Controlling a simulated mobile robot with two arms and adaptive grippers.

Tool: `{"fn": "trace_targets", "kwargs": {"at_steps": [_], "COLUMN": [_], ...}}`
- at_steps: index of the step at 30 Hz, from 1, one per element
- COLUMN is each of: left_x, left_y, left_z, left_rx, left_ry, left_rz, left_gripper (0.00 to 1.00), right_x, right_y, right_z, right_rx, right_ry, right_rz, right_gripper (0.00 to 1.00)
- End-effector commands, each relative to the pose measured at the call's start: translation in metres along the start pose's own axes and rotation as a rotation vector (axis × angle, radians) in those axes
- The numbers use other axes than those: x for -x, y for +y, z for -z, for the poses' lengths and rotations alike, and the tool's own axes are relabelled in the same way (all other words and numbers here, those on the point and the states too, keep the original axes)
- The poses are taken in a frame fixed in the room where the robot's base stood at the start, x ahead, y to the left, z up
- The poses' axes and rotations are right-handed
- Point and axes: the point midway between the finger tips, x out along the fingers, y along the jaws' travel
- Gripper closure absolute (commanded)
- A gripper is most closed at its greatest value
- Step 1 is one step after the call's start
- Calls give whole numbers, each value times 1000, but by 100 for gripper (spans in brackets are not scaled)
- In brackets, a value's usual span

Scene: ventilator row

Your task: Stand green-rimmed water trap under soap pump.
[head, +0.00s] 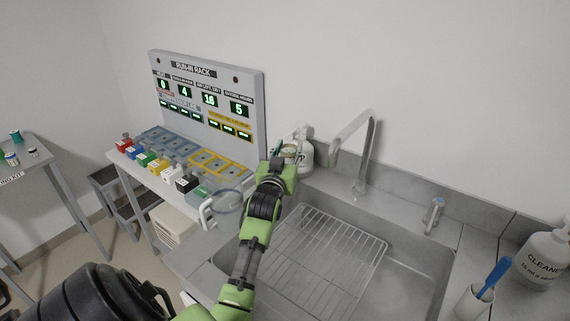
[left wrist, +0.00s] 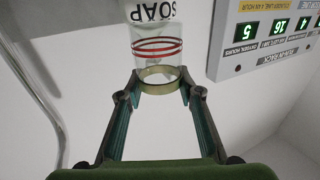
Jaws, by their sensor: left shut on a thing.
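My left gripper (head: 287,160) is at the back left of the sink, shut on the green-rimmed water trap. In the left wrist view, which is upside down, the fingertips of the left gripper (left wrist: 158,93) sit on either side of the trap's olive-green rim (left wrist: 158,86). Red bands show just beyond the rim. The white soap pump bottle (head: 306,154) stands on the back ledge, right beside the gripper. Its SOAP label (left wrist: 155,12) appears behind the trap in the wrist view. Whether the trap's base touches anything is hidden. My right gripper is out of view.
The sink (head: 420,262) holds a wire rack (head: 330,245), with a tall faucet (head: 368,150) behind. A clear jug (head: 229,212) stands left of my forearm. The run-in rack panel (head: 205,100) and several coloured-lid traps are further left. A cleaner bottle (head: 543,258) stands at right.

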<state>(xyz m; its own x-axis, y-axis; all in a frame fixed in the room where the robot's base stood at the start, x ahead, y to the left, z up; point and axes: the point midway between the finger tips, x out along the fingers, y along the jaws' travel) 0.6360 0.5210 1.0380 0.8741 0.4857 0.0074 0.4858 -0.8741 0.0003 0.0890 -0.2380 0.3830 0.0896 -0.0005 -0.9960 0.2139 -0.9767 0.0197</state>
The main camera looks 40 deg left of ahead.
Motion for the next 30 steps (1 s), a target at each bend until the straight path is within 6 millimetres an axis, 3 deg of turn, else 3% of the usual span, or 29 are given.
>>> {"fn": "trace_targets", "kwargs": {"at_steps": [3, 7, 14, 19, 30], "left_x": [-15, -26, -35, -35, -35], "left_y": [-8, -14, -20, -19, -19], "left_z": [-25, -40, -54, -78, -85], "left_rx": [1, 0, -1, 1, 1], "left_ry": [-8, -5, -5, -6, -3], "left_rz": [-1, -1, -1, -2, -2], "left_gripper": [83, 83, 83, 83, 83], "right_x": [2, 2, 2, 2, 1], "right_y": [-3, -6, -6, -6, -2], "right_z": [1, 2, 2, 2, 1], "right_rx": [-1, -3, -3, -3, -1], "right_ry": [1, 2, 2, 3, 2], "right_rz": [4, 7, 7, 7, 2], "right_gripper": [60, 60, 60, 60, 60]}}
